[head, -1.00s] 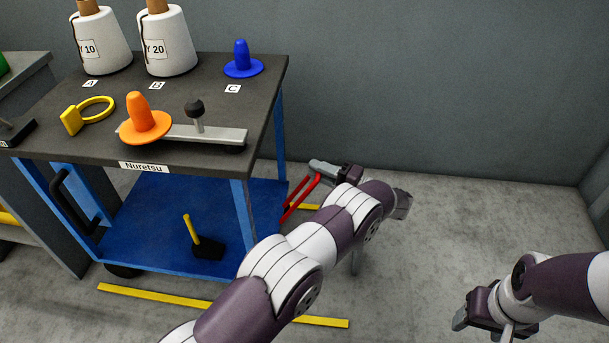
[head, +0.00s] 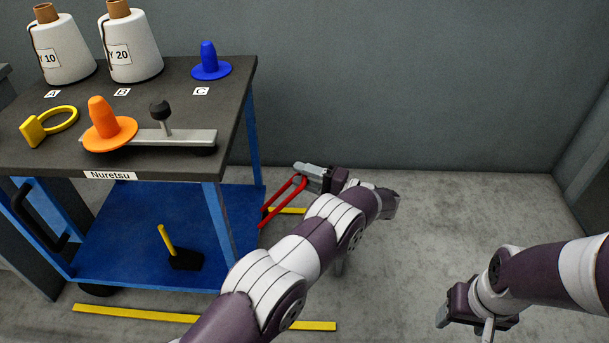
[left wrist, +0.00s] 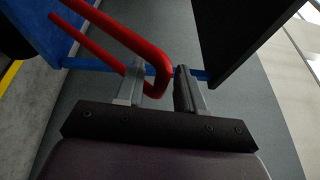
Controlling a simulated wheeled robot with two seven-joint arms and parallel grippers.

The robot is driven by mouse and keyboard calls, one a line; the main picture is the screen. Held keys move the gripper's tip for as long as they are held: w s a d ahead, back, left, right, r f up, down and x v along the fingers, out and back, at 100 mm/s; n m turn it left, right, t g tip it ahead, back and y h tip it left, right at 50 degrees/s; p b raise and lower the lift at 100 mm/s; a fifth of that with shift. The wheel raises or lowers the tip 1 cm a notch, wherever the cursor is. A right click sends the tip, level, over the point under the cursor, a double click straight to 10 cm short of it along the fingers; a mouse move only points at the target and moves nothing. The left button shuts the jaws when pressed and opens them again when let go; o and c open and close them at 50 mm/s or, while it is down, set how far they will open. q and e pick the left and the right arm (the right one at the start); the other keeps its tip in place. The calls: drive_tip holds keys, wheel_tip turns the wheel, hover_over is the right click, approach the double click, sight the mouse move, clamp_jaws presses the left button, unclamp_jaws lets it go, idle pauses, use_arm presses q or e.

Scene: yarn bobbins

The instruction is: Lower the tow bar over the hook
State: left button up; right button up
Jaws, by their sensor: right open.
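The red tow bar (head: 282,203) slants up from the right end of the trolley's blue lower shelf. My left gripper (head: 303,170) is at its raised end, low beside the trolley. In the left wrist view the bent end of the tow bar (left wrist: 157,72) lies between the two fingers of my left gripper (left wrist: 158,90), which look closed on it. My right gripper (head: 460,318) is open and empty above the floor at the lower right. I cannot make out a hook in either view.
Floor to the right is clear.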

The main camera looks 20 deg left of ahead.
use_arm(q)
drive_tip(key=d+b, duration=0.2)
drive_tip(key=d, duration=0.2)
drive_tip(key=s+d+f+b, duration=0.1)
drive_tip(key=d+b, duration=0.1)
drive_tip(key=d, duration=0.2)
drive_tip(key=d+b, duration=0.2)
drive_tip(key=d, duration=0.2)
drive_tip(key=shift+s+f, duration=0.2)
drive_tip(key=shift+s, duration=0.15)
drive_tip(key=shift+s+d+r+b, duration=0.1)
drive_tip(key=shift+d+r+b, duration=0.15)
drive_tip(key=shift+r+b, duration=0.1)
drive_tip(key=shift+r, duration=0.15)
drive_tip(key=shift+c, duration=0.3)
